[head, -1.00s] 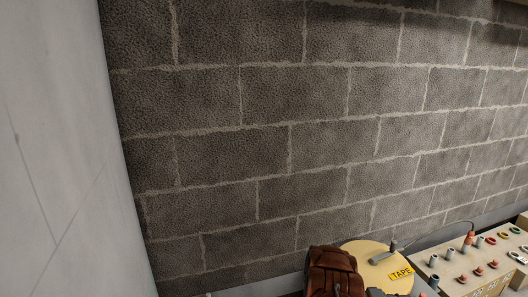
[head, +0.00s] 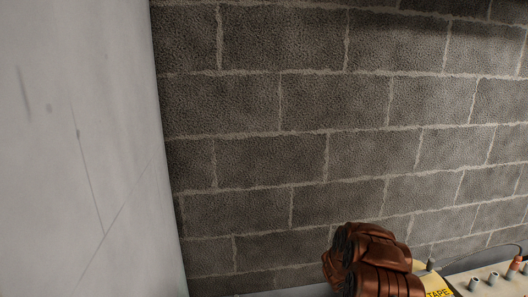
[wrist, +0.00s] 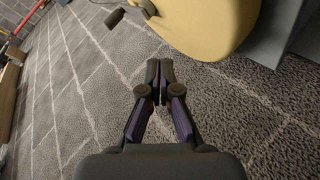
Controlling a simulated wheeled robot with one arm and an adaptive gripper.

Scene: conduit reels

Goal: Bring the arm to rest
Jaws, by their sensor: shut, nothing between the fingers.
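My gripper (wrist: 160,82) shows in the wrist view with its two dark fingertips together and nothing between them. I cannot tell the exact gap, but no contact shows. In the head view my brown arm (head: 372,262) is at the bottom, right of the middle; the gripper itself is not visible there.
A board (head: 488,290) with several grey pegs is at the lower right. A grey block wall (head: 300,120) fills the back, and a pale smooth wall (head: 80,150) stands at left.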

